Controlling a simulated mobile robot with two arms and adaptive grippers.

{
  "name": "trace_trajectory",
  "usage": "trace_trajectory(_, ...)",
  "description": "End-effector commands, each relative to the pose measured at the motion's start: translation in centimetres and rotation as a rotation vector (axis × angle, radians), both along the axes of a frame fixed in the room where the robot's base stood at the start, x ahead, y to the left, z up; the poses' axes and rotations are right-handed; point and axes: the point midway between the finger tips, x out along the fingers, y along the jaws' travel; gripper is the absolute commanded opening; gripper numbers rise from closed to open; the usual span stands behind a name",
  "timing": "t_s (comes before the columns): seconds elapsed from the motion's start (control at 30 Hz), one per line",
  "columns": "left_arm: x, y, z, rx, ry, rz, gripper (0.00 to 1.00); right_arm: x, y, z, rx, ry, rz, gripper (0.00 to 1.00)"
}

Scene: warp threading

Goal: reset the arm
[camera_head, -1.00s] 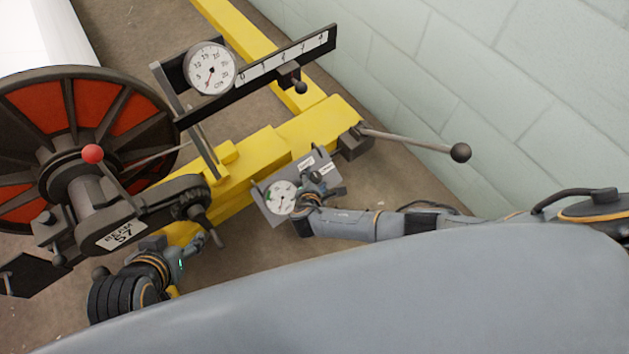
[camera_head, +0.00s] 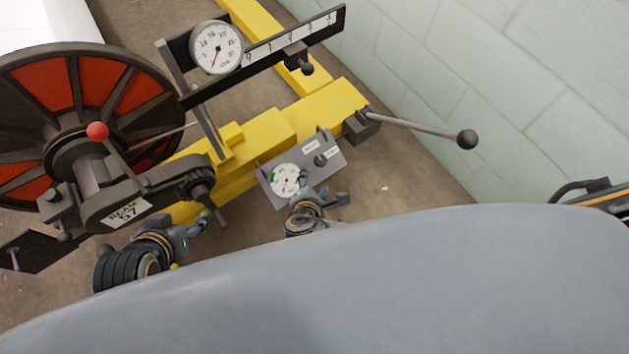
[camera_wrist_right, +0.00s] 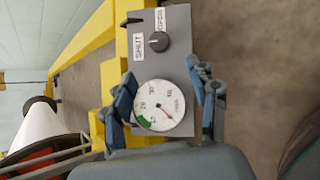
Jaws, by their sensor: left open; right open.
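My right gripper (camera_head: 319,198) is open and empty, just below a grey panel (camera_head: 270,196) in the head view. The panel carries a round gauge (camera_head: 286,179) and a dark knob (camera_head: 320,160). In the right wrist view, the open fingers of my right gripper (camera_wrist_right: 166,92) stand either side of the gauge (camera_wrist_right: 160,106). The knob (camera_wrist_right: 158,41), with SHUT and OPEN labels, lies beyond them. My left gripper (camera_head: 196,230) is open near the beam's lower crank handle. My right forearm is mostly hidden behind my own grey body.
A beam wheel (camera_head: 100,84) with red panels and a red-knobbed lever (camera_head: 97,131) fills the left. A yellow frame (camera_head: 265,137) carries a dial (camera_head: 216,47) and a scale bar. A ball-ended lever (camera_head: 420,127) sticks out right towards the block wall (camera_head: 480,90).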

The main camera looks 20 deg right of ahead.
Motion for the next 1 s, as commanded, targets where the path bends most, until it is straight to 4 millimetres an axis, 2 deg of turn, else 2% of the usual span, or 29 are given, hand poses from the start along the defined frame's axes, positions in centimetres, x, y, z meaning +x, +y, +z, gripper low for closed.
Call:
trace_trajectory(0.67,0.0,0.0,0.0,0.0,0.0,0.0,0.6,-0.4,0.3,0.2,0.02,0.006,-0.012,0.58)
trace_trajectory(0.77,0.0,0.0,0.0,0.0,0.0,0.0,0.6,-1.4,1.1,0.6,0.132,0.033,-0.082,0.58)
trace_trajectory(0.87,0.0,0.0,0.0,0.0,0.0,0.0,0.6,-3.2,2.3,1.7,0.353,0.079,-0.233,0.58)
trace_trajectory(1.0,0.0,0.0,0.0,0.0,0.0,0.0,0.6,-5.2,2.4,5.0,0.737,0.125,-0.539,0.58)
